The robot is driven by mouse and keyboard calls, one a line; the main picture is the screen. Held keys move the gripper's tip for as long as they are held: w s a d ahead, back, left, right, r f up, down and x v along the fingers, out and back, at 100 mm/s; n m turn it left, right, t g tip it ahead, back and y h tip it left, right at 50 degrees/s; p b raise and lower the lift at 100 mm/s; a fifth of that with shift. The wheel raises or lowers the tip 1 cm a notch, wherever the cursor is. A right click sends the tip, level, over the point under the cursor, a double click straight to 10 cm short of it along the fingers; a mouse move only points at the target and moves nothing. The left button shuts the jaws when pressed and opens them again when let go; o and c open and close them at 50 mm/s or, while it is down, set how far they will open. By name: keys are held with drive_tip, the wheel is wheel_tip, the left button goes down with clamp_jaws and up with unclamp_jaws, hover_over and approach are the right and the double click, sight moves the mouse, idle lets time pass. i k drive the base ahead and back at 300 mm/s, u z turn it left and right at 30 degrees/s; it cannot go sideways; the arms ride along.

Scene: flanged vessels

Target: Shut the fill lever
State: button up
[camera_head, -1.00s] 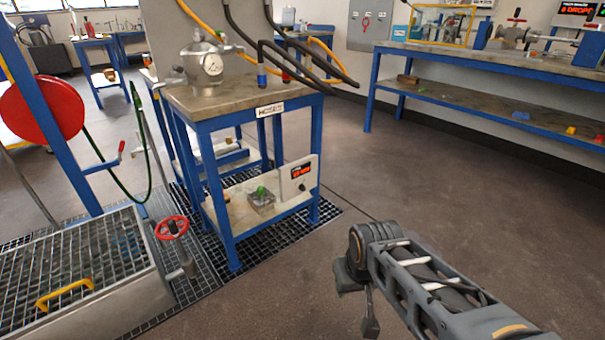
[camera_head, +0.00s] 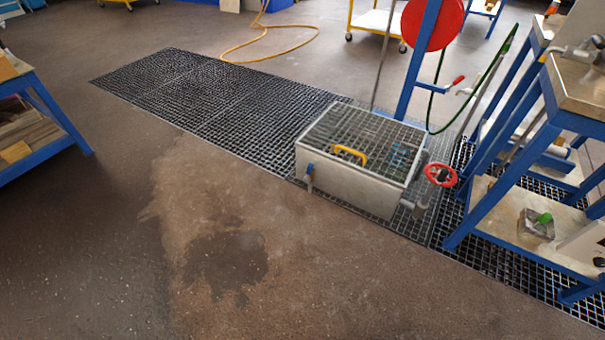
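A grey tank (camera_head: 345,185) with a mesh top and a yellow handle (camera_head: 349,152) stands on the floor grating, right of centre. A small blue-handled lever (camera_head: 310,171) stands upright at the tank's left front corner. A red handwheel (camera_head: 440,175) is on pipework at the tank's right side. A red-tipped lever (camera_head: 457,81) sticks out beside the blue post behind the tank. The frames do not show which of these is the fill lever, and its open or shut state cannot be read. My gripper is out of view.
A blue-framed bench (camera_head: 570,90) stands at the right edge, with a lower shelf. Another blue bench (camera_head: 45,125) is at the left edge. A yellow hose (camera_head: 262,40) lies on the floor behind. The brown floor in front is clear, with a dark wet-looking patch (camera_head: 225,262).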

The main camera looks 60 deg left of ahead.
sight(309, 172)
drive_tip(key=u, duration=2.15)
